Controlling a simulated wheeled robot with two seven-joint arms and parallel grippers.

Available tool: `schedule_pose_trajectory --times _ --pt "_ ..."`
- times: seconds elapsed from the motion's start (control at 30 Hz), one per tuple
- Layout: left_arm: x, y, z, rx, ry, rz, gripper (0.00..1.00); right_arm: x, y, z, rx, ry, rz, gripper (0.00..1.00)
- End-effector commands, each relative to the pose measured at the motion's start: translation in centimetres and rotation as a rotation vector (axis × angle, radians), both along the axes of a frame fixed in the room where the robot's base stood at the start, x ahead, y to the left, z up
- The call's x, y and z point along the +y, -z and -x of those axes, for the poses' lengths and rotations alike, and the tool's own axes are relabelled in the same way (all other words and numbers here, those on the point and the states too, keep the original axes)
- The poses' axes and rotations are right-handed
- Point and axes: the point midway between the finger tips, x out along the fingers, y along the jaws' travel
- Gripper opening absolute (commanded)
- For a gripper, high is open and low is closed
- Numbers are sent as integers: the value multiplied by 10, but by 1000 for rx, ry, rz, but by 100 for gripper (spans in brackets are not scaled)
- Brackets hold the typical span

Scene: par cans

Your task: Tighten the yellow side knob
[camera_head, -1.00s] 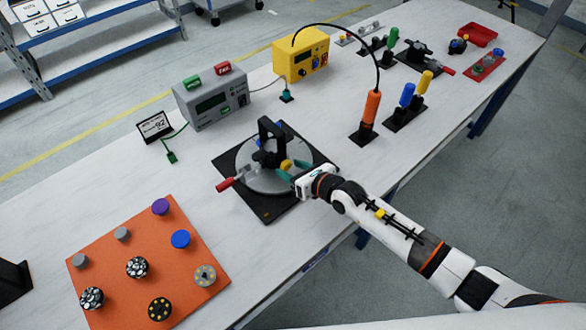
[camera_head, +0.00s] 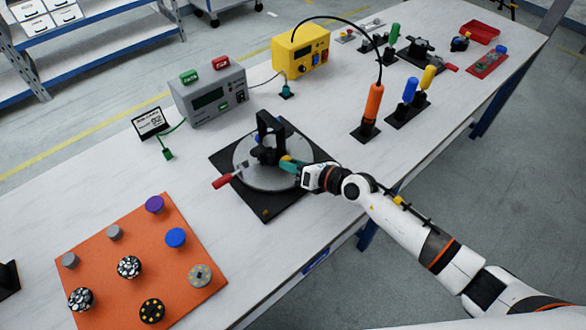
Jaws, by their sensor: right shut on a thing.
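A black fixture (camera_head: 266,133) stands on a round grey turntable disc (camera_head: 250,182) on a black base plate. The yellow side knob (camera_head: 285,158) is on the fixture's near right side and shows only as a small patch; the rest is hidden by the fingers. My right gripper (camera_head: 289,163), with teal fingers, reaches in from the right and is shut on the yellow knob. My left gripper is not in view.
A red-handled lever (camera_head: 222,181) sticks out left of the disc. An orange board (camera_head: 130,245) with several knobs lies at front left. A grey tester (camera_head: 209,98) and a yellow box (camera_head: 300,53) stand behind. An orange screwdriver (camera_head: 373,104) stands at the right.

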Motion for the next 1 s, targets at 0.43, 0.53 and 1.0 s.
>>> schedule_pose_trajectory --times 0.43,0.53,1.0 --pt "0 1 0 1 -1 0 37 -1 1 0 13 -1 -15 37" --pt "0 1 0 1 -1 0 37 0 1 0 13 -1 -15 50" --pt "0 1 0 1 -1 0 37 -1 1 0 13 0 -12 50"
